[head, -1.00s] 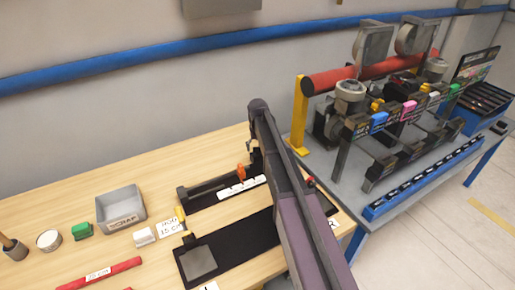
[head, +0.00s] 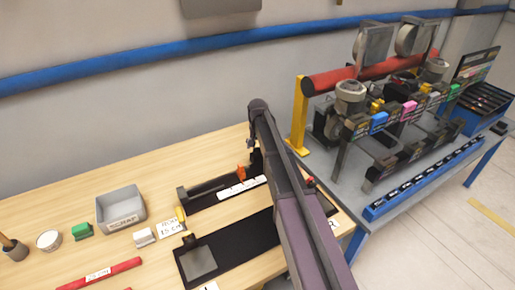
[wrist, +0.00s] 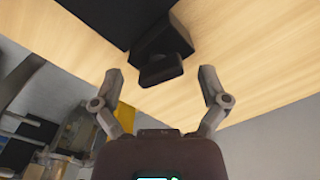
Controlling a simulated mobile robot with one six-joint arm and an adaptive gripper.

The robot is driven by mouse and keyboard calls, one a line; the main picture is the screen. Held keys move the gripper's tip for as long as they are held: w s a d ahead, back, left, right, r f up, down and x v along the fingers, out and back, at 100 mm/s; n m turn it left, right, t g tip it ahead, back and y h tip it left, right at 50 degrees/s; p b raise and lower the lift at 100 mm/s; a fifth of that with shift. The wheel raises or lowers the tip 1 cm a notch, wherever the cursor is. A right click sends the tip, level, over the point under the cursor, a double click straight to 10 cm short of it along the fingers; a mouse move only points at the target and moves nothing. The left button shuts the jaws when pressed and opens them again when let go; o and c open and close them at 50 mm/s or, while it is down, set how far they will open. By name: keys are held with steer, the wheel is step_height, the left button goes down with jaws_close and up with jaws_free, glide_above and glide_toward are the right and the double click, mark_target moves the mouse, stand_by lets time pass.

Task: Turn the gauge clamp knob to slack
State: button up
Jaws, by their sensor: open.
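A long black gauge fixture (head: 205,187) with a white marked strip lies on the wooden bench in the head view. A small orange part (head: 242,172), perhaps a clamp part, stands upright near its right end. In the wrist view, a dark block with a flat black tab (wrist: 160,76), perhaps the clamp knob, lies ahead of the gap between my fingers. My gripper (wrist: 168,80) is open, with a finger on each side of that gap and nothing held. In the head view, my arm hides part of the fixture's right end. I cannot tell the knob's setting.
A grey scrap bin (head: 121,209), a green block (head: 82,231) and a red rod (head: 98,273) are on the bench to the left. A black mat (head: 240,240) lies in front of the fixture. A machine table (head: 400,180) stands to the right.

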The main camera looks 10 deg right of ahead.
steer(key=m, duration=1)
steer(key=shift+m, duration=0.4)
steer(key=m, duration=0.3)
steer(key=shift+m, duration=0.4)
step_height(320, 180, up, 14)
steer(key=p, duration=1.4)
steer(key=s+f+n+b, duration=0.5)
steer(key=s+n, duration=0.1)
steer(key=s, duration=0.3)
steer(key=s+f+n+b, duration=0.5)
steer(key=s+n, duration=0.1)
steer(key=s, duration=0.3)
steer(key=s+f+n+b, duration=0.5)
steer(key=s, duration=0.4)
steer(key=shift+s+f+n, duration=0.15)
steer(key=shift+s+n, duration=0.1)
steer(key=shift+n, duration=0.15)
steer(key=shift+s+f+n+b, duration=0.35)
steer(key=shift+s+n+b, duration=0.2)
steer(key=shift+s, duration=0.25)
